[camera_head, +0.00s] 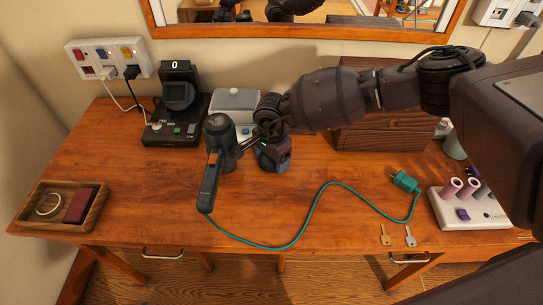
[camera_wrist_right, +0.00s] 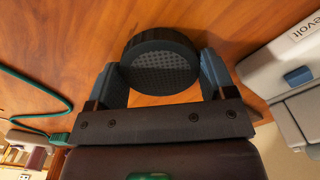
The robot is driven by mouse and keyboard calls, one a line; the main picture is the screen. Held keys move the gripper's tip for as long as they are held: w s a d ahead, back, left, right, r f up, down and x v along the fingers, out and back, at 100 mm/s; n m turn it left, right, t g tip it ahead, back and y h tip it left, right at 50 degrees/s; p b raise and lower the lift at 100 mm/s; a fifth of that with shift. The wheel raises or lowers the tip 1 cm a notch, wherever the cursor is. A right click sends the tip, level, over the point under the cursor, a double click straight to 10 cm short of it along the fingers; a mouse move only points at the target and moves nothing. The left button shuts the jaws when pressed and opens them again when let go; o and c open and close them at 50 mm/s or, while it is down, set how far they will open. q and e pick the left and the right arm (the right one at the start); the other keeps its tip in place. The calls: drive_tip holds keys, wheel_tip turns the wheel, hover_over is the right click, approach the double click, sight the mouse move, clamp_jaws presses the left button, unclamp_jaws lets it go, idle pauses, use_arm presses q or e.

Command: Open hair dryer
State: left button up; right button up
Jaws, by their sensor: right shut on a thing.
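The dark hair dryer (camera_head: 210,180) with an orange switch is at the left middle of the desk, its handle toward the front edge. A teal cord (camera_head: 318,205) runs from the handle to a teal plug (camera_head: 403,181). My right gripper (camera_head: 272,161) is just right of the dryer's barrel. In the right wrist view, my right gripper (camera_wrist_right: 160,85) is shut on a dark round grille piece (camera_wrist_right: 160,65), one finger on each side. I cannot tell whether this piece is joined to the dryer. My left gripper is not in view.
A white box (camera_head: 236,100) and a black device (camera_head: 177,120) stand behind. A wooden tray (camera_head: 88,222) is at left, two keys (camera_head: 398,237) lie at front right, and a white roller stand (camera_head: 468,216) is at right. The front middle is clear except for the cord.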

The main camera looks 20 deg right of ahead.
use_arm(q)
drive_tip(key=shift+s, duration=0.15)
use_arm(e)
drive_tip(key=o, duration=1)
drive_tip(key=shift+f, duration=0.1)
drive_tip(key=shift+r, duration=0.65)
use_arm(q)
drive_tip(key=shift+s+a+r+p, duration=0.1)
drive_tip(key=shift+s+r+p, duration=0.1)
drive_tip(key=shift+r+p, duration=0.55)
use_arm(e)
wheel_tip(320, 180, up, 11)
drive_tip(key=shift+r, duration=0.1)
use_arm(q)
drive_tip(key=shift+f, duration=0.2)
